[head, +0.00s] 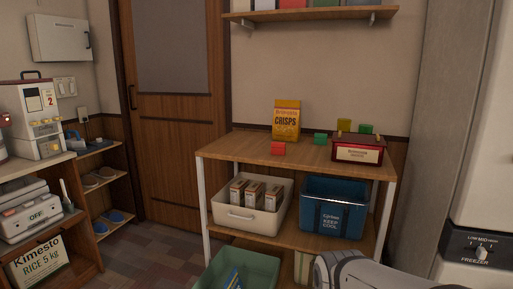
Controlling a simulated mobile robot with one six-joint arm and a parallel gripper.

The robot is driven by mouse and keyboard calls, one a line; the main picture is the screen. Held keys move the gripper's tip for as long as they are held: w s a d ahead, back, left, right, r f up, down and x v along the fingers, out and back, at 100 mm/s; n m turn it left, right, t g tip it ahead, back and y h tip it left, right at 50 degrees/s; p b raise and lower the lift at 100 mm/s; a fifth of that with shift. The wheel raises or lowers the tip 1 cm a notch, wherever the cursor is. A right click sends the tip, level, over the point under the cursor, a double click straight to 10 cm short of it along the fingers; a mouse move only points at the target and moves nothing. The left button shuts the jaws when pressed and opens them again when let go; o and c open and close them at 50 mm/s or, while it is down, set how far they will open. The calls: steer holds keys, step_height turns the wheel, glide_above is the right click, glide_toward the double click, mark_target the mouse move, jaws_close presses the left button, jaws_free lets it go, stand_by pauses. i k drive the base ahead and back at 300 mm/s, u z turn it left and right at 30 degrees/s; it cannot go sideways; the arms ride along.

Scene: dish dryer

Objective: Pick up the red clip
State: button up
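A small red block-like thing (278,149), the only loose red piece I see that could be the red clip, sits on the wooden top of the shelf unit (237,145). It is near the front edge, just in front of the yellow crisps bag (286,121). Its exact shape is too small to tell. A grey link of my arm shows at the bottom right, in front of the shelf unit. My gripper is not in view.
A dark red box (358,150) stands at the right end of the top. Green (320,138) and yellow (344,125) small pieces lie nearby. A white bin (243,219) and blue cooler (333,212) fill the shelf below. A wall shelf (310,14) hangs above.

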mark_target(278, 149)
steer(key=u, duration=0.05)
steer(key=i, duration=0.95)
steer(key=z, duration=0.05)
